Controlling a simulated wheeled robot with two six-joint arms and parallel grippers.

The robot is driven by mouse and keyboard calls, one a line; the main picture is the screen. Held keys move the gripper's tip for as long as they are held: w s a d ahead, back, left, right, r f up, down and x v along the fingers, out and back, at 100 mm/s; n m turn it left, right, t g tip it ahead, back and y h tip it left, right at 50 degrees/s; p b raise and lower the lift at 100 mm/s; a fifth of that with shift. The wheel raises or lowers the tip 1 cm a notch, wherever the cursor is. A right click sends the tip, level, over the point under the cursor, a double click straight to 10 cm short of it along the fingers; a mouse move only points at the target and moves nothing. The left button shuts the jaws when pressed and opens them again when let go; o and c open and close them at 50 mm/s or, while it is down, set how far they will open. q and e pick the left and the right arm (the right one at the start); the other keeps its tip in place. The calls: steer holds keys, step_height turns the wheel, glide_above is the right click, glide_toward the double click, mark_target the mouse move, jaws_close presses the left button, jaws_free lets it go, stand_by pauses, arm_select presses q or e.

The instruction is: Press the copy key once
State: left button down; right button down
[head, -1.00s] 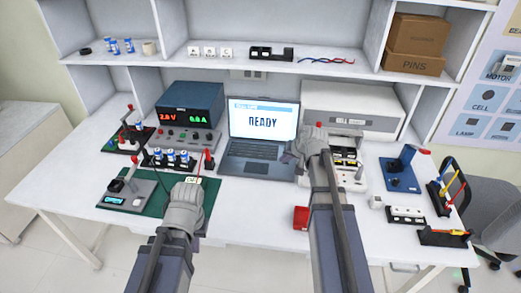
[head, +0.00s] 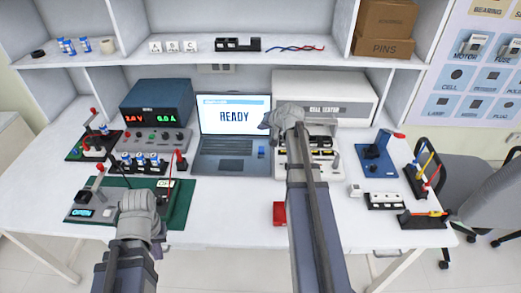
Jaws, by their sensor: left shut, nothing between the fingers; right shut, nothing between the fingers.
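The laptop (head: 233,165) stands open at the back middle of the bench, and its screen (head: 236,115) reads READY. A small blue patch (head: 261,152) shows at the right of the laptop's keyboard. It may be the copy key, but no label is legible. My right gripper (head: 270,122) is shut and empty, above the laptop's right side and in front of the screen's right edge. It appears apart from the keyboard. My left gripper (head: 140,203) is shut and empty over the green mat (head: 180,205) at the front left.
A cell tester (head: 340,110) stands right of the laptop. A power supply (head: 155,105) stands to its left, with a cell holder (head: 148,165) in front. A red block (head: 279,213) lies beside my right arm. A blue device (head: 375,158) is further right. The front middle bench is clear.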

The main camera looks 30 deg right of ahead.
mark_target(262, 151)
steer(key=shift+f+b, duration=4.25)
steer(key=shift+f, duration=0.1)
steer(key=shift+f, duration=0.1)
steer(key=shift+f+b, duration=0.3)
steer(key=shift+b, duration=0.1)
steer(key=shift+f+b, duration=0.45)
steer(key=shift+r, duration=0.15)
steer(key=shift+r+p, duration=0.7)
steer(key=shift+p, duration=0.2)
step_height(262, 151, up, 5)
steer(key=p, duration=0.5)
steer(key=shift+r, duration=0.1)
